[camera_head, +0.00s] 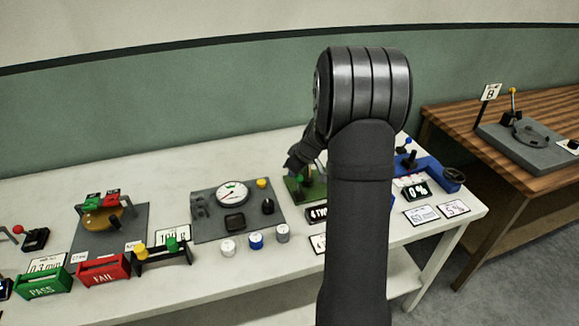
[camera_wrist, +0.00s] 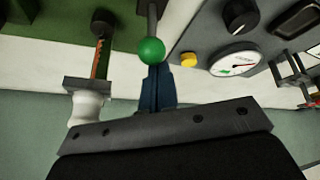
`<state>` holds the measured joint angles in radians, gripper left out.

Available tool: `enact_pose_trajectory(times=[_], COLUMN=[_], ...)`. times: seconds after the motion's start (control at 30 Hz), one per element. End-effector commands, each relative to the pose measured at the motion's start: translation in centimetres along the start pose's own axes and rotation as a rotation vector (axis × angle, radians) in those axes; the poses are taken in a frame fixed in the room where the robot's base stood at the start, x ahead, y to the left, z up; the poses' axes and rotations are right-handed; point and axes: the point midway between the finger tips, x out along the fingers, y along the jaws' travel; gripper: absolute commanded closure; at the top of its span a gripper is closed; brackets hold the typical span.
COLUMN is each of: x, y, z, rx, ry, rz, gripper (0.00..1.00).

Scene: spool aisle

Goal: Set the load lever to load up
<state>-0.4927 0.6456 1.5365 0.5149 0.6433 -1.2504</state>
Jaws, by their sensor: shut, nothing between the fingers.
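A lever with a green ball knob (camera_wrist: 151,50) on a grey rod stands at the green device (camera_wrist: 70,18) in the wrist view. No label reading load shows on it. The knob also shows in the head view (camera_head: 299,178), on the green device left of my forearm. My gripper (camera_wrist: 157,72) is shut and empty, its blue fingers just beside the green knob. I cannot tell whether they touch it. In the head view the fingers are too small to make out and my arm hides part of the device.
A grey panel with a round gauge (camera_head: 232,194) stands left of the green device. A blue device (camera_head: 432,170) with a 0% display stands to its right. In the wrist view a white cylinder (camera_wrist: 88,107) and a dark post are close left of the fingers.

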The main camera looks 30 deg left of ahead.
Motion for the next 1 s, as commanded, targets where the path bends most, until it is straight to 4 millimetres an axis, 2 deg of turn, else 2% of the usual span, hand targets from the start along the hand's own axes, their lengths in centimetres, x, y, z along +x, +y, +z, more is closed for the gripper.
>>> enact_pose_trajectory(times=[1.0], x=[-0.64], y=[-0.60], z=[0.86], rx=[-0.001], ry=[-0.001], rz=[0.000], gripper=[1.00])
